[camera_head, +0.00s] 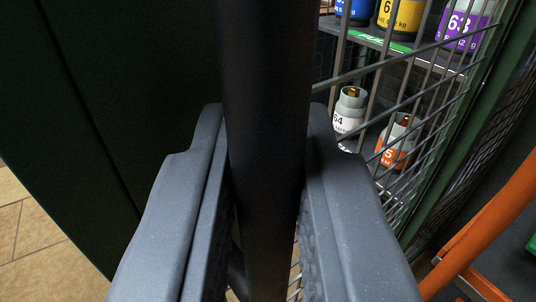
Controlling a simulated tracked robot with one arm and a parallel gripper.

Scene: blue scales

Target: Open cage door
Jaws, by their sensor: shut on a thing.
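My gripper (268,190) fills the lower middle of the head view, its two grey fingers on either side of a black upright bar. The bar, which looks like the door handle (266,60), runs from the top edge down between the fingers, and the gripper is shut on it. The cage door (440,110), a dark wire mesh in a green frame, shows to the right behind the bar. A dark green panel (110,110) fills the left side. The bar's ends and most of the door behind the fingers are hidden, so I cannot tell whether the door is ajar.
Behind the mesh, blue, yellow and purple bottles (462,25) stand on an upper shelf. A white bottle (348,112) and an orange one (396,145) stand lower. An orange bar (485,235) is at lower right. Tan floor tiles (40,245) show at lower left.

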